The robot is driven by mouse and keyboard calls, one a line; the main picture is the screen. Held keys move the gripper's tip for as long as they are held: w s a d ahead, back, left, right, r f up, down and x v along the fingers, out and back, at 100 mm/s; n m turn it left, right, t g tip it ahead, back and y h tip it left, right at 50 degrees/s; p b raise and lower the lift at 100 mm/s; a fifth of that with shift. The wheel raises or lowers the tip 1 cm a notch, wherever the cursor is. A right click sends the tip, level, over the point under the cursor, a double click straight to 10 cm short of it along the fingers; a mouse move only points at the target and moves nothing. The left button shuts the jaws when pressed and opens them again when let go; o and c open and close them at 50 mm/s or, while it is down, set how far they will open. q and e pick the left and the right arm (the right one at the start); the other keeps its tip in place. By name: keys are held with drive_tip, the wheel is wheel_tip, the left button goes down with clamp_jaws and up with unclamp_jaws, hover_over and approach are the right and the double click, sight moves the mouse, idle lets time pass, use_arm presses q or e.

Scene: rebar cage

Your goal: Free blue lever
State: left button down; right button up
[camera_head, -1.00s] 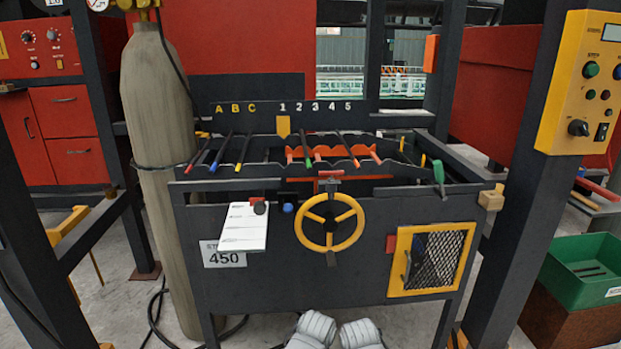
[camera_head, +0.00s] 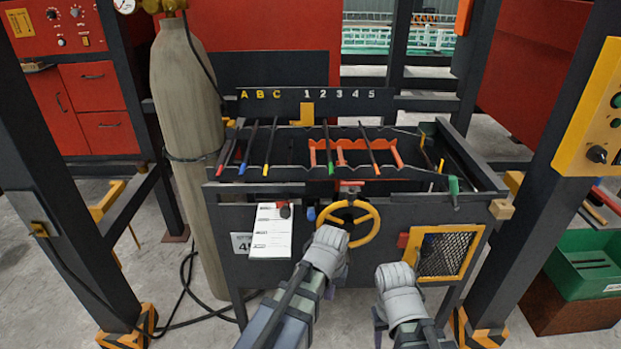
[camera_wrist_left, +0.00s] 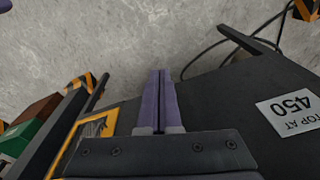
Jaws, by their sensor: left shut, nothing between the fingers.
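A small blue knob (camera_head: 311,213) sits on the dark bench's front panel, just left of the yellow handwheel (camera_head: 349,222). A rod with a blue tip (camera_head: 242,168) also lies across the rack on top, beside red- and yellow-tipped rods. I cannot tell which of the two is the lever. My left gripper (camera_head: 343,278) is in front of the panel below the wheel, its fingers mostly hidden by the wrist. In the left wrist view its purple fingers (camera_wrist_left: 160,100) are closed together and empty. My right gripper (camera_head: 380,316) is lower right, fingers mostly hidden.
A white card (camera_head: 270,230) hangs left of the wheel. A yellow-framed mesh door (camera_head: 446,254) is at right. A gas cylinder (camera_head: 188,110) stands left of the bench, with hoses on the floor. Dark posts flank both sides. A green bin (camera_head: 585,265) stands right.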

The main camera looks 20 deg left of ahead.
use_arm(q)
drive_tip(key=w+a+r+n+t+p, duration=0.1)
drive_tip(key=w+a+r+p, duration=0.2)
drive_tip(key=r+p, duration=0.6)
drive_tip(key=w+a+r+n+p, duration=0.2)
drive_tip(key=w+a+r+p, duration=0.2)
drive_tip(key=r+p, duration=0.6)
drive_tip(key=w+a+r+n+t+p, duration=0.1)
drive_tip(key=w+a+r+p, duration=0.3)
drive_tip(key=r+p, duration=0.5)
wheel_tip(320, 180, up, 4)
drive_tip(key=shift+w+f+n+t+h, duration=0.3)
drive_tip(key=shift+w+n+h, duration=0.1)
drive_tip(key=shift+w+n, duration=0.1)
drive_tip(key=shift+f, duration=0.15)
drive_tip(key=b, duration=1)
hover_over(311, 210)
drive_tip(key=a, duration=0.2)
wheel_tip(311, 210, down, 10)
drive_tip(key=shift+s+d+f+b, duration=0.15)
drive_tip(key=shift+d+f+b, duration=0.15)
drive_tip(key=shift+f+b, duration=0.2)
drive_tip(key=shift+s+d+f+b, duration=0.15)
drive_tip(key=shift+d+f+b, duration=0.15)
drive_tip(key=shift+f+b, duration=0.2)
drive_tip(key=shift+s+d+f, duration=0.25)
drive_tip(key=shift+f, duration=0.05)
drive_tip(key=shift+s+f+b, duration=0.2)
drive_tip(key=shift+b, duration=0.35)
